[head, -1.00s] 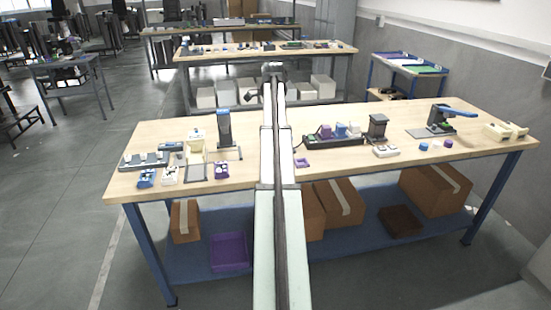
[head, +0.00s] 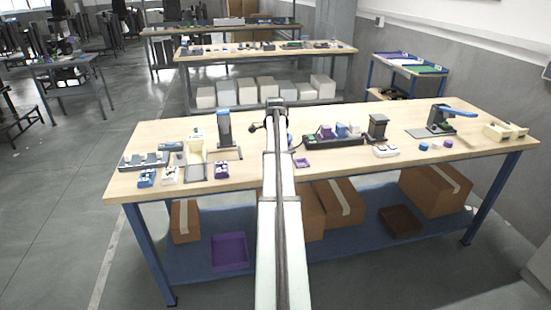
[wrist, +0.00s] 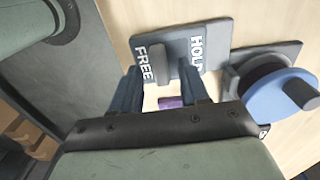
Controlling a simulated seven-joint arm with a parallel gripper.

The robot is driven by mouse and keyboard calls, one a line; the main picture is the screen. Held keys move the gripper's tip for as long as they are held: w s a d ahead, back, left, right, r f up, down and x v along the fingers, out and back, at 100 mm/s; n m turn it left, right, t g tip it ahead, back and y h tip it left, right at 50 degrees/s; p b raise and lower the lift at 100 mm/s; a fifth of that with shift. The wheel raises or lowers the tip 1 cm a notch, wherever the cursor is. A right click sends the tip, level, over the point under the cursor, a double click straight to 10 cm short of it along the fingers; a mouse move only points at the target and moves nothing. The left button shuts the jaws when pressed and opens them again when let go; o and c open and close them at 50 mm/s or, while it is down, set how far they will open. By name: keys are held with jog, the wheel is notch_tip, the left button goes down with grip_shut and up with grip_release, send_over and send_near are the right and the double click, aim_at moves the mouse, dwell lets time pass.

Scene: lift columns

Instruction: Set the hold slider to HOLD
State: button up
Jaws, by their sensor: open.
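The hold slider shows in the wrist view as a dark grey plate (wrist: 209,30) with FREE and HOLD in white letters. My gripper (wrist: 161,72) is open, with one dark finger by FREE and the other by HOLD. In the head view my gripper (head: 275,106) is at the bench's back edge, and the slider is not clearly seen behind my arm.
A blue round knob (wrist: 280,97) on a dark base sits close right of the slider. The bench's front middle is mostly clear.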

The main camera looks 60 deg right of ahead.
jog(key=shift+f, duration=0.65)
grip_shut()
dwell(0.4)
